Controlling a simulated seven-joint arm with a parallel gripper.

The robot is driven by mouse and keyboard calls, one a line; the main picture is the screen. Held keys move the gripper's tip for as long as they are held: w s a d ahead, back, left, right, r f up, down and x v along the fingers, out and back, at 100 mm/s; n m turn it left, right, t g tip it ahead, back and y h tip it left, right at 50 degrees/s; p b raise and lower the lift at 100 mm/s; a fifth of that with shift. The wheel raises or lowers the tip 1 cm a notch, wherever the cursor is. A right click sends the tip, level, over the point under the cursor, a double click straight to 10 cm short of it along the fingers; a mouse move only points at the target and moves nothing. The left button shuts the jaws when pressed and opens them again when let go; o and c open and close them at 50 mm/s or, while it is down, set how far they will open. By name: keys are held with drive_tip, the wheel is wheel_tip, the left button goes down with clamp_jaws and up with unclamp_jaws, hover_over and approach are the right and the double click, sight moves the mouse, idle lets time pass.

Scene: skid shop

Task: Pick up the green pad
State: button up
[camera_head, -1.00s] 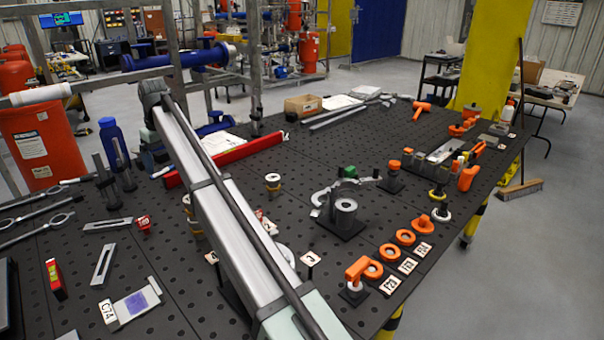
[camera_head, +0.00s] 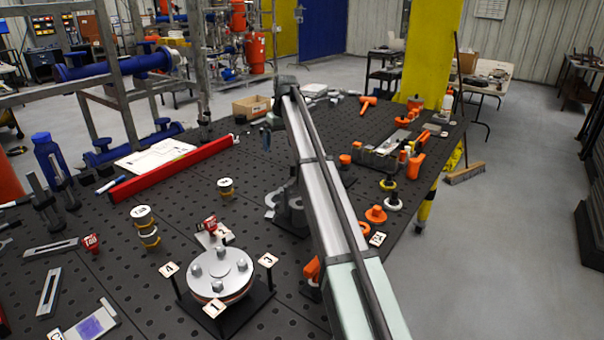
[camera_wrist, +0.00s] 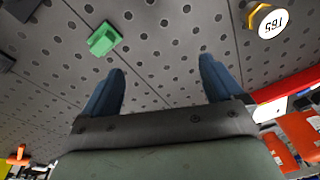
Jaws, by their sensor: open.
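The green pad (camera_wrist: 103,39) lies on the dark perforated table in the wrist view, left of centre and beyond my left finger. It is a small green block with a raised part. I cannot see it in the head view, where my arm covers part of the table. My gripper (camera_wrist: 161,68) has its two blue fingers spread wide with nothing between them. The pad is apart from the fingers, outside the gap. In the head view a blue finger of my gripper (camera_head: 266,139) shows beside the arm's far end.
A labelled hex-sided piece (camera_wrist: 266,20) stands at top right of the wrist view. In the head view, a long red bar (camera_head: 172,169) lies left, a bolted round flange (camera_head: 219,272) stands in front, and a grey clamp block (camera_head: 380,155) sits right.

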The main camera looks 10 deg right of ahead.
drive_tip(key=d+f+m, duration=0.1)
drive_tip(key=d+m, duration=0.6)
drive_tip(key=d, duration=0.8)
drive_tip(key=w+a+f+m, duration=0.1)
drive_tip(key=f+m, duration=0.3)
drive_tip(key=m, duration=0.4)
drive_tip(key=w+a+f+m+t+y, duration=0.1)
drive_tip(key=w+a+f+m, duration=0.1)
drive_tip(key=m, duration=0.6)
drive_tip(key=w+a+f+m+y, duration=0.1)
drive_tip(key=w+a+f+m, duration=0.1)
drive_tip(key=f+m, duration=0.4)
drive_tip(key=shift+a+f+m+t, duration=0.35)
drive_tip(key=shift+a+m, duration=0.35)
drive_tip(key=shift+m, duration=0.3)
drive_tip(key=c, duration=1.1)
drive_tip(key=shift+s, duration=0.1)
drive_tip(key=shift+c, duration=0.2)
drive_tip(key=shift+r, duration=0.1)
